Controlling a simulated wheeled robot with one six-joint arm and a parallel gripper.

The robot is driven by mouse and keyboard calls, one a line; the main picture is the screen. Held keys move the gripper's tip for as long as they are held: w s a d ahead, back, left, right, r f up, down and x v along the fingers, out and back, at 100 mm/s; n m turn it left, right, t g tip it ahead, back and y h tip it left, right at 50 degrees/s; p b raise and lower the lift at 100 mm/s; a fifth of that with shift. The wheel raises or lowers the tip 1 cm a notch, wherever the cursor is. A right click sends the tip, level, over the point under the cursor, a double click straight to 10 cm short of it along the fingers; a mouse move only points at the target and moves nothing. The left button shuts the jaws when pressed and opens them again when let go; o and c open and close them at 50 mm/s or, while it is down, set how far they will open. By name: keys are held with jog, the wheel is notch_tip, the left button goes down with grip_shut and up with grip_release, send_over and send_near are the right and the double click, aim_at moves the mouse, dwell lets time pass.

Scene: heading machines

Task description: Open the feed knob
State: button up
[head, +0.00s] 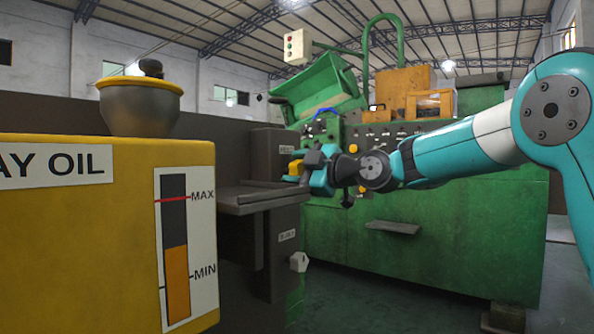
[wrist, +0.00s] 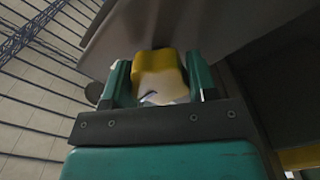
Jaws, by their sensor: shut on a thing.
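The feed knob is yellow with a pale front face and shows between my fingers in the wrist view (wrist: 158,66). In the head view its yellow side (head: 294,168) shows at the dark panel, just left of my gripper (head: 305,170). My gripper's teal fingers, also in the wrist view (wrist: 158,84), are shut on the knob, one on each side. A small label (head: 287,149) sits above the knob, too small to read surely. The far side of the knob is hidden by my gripper.
A second, pale knob (head: 299,262) sits lower on the dark panel, under another label (head: 287,236). A dark ledge (head: 250,198) juts out left of my gripper. A yellow oil tank (head: 90,250) fills the left foreground. A green machine (head: 440,215) stands behind my arm.

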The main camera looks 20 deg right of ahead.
jog(key=m+p, duration=0.1)
jog(key=m, duration=0.3)
jog(key=shift+d+r+m, duration=0.1)
jog(key=shift+r+m, duration=0.05)
jog(key=shift+m, duration=0.15)
jog(key=m+p, duration=0.2)
jog(key=m, duration=0.2)
jog(key=shift+w+r+m+p, duration=0.1)
jog(key=shift+m+p, duration=0.2)
jog(key=shift+p, duration=0.05)
jog(key=m+p, duration=0.3)
jog(key=m, duration=0.2)
jog(key=shift+w+d, duration=0.1)
jog(key=shift+d, duration=0.05)
jog(key=shift+f+m+p, duration=0.2)
jog(key=shift+m+p, duration=1.15)
jog(key=shift+m, duration=0.55)
jog(key=o, duration=0.9)
